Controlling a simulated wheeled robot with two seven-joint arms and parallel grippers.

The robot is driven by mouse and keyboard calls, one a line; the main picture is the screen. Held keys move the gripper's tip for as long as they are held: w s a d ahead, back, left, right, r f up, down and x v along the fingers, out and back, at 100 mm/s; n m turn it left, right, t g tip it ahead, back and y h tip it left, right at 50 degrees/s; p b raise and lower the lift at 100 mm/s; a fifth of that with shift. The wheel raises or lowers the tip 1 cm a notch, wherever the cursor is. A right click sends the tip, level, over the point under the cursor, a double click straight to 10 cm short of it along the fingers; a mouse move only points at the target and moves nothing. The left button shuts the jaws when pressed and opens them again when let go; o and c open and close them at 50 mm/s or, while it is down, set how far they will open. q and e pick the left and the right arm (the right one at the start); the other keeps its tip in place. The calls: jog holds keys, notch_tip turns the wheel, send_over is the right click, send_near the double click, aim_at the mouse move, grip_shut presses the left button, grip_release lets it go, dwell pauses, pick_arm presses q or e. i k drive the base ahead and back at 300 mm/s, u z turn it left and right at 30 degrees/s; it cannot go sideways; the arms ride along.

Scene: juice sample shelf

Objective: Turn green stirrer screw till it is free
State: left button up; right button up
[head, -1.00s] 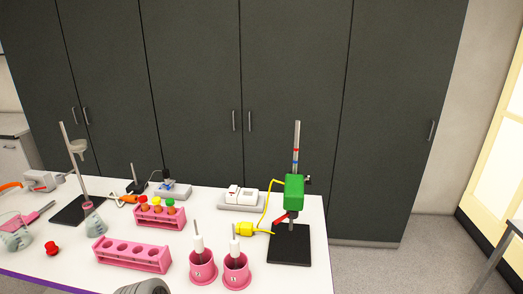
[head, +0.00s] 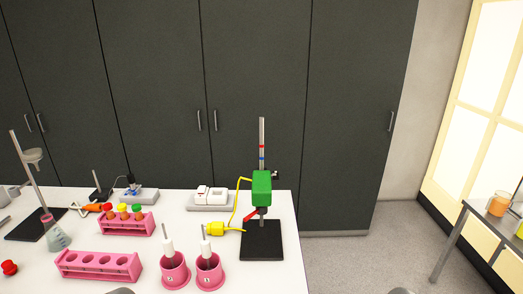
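The green stirrer (head: 262,187) is clamped on an upright metal rod (head: 262,140) with red and blue bands. The rod stands on a black base plate (head: 262,241) at the right end of the white table. A small dark screw (head: 275,175) sticks out at the right of the stirrer, near its top. A red part (head: 251,214) shows below the stirrer's body. Neither of my grippers is recognisable in the head view. Small grey pieces at the bottom edge may be parts of my arms.
Two pink holders (head: 175,277) with white-handled tools stand left of the base plate. A yellow plug (head: 215,229) with a cable lies beside it. A pink rack (head: 98,265) and a capped-tube rack (head: 127,226) stand further left. Floor is free right of the table; a side table (head: 466,226) stands beyond.

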aim_at(276, 175)
jog(key=u, duration=2.3)
jog(key=k, duration=1.1)
jog(key=z, duration=1.8)
jog(key=i, duration=0.5)
